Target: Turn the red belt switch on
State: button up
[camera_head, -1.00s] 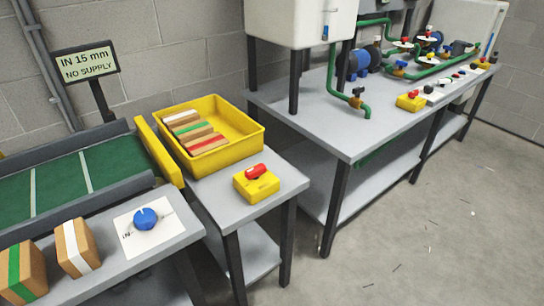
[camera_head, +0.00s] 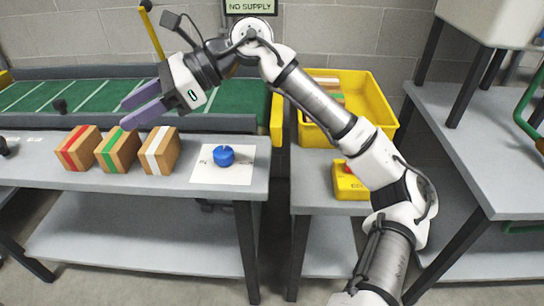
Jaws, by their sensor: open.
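The red switch (camera_head: 347,168) sits on a yellow box (camera_head: 348,187) on the small grey table right of centre. My arm passes in front and hides most of the red knob, so I cannot tell its position. The green belt (camera_head: 55,97) runs along the left behind the front bench. My gripper (camera_head: 125,113) is open and empty, pointing left above the blocks and in front of the belt, well to the left of the switch box.
Blocks with red (camera_head: 76,149), green (camera_head: 117,150) and white (camera_head: 160,151) bands stand on the left bench beside a blue knob (camera_head: 223,154) on a white card. A yellow bin (camera_head: 372,90) stands behind the switch box. A gap separates the tables. A sign reads "NO SUPPLY" (camera_head: 250,6).

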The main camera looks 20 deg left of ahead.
jog(key=w+d+f+m+t+h+b, duration=0.1)
jog(key=w+d+f+m+t+h, duration=0.2)
jog(key=w+d, duration=0.65)
jog(key=w+d+f+t+h+b, duration=0.1)
jog(key=w+d+f+t+h, duration=0.1)
jog(key=w+d+f+t, duration=0.55)
jog(key=w+d+r+m+g+h+b, duration=0.1)
jog(key=w+d+r+h, duration=0.2)
jog(key=d, duration=0.6)
jog(key=w+d+r+m+h, duration=0.15)
jog(key=w+d, duration=0.25)
jog(key=d, duration=0.6)
jog(key=shift+h, duration=0.25)
jog(key=f, duration=0.4)
jog(key=f+b, duration=0.1)
jog(key=f, duration=0.4)
jog(key=f+b, duration=0.1)
jog(key=f, duration=0.4)
jog(key=shift+a, duration=0.35)
jog(key=shift+c, duration=0.4)
jog(key=c, duration=0.9)
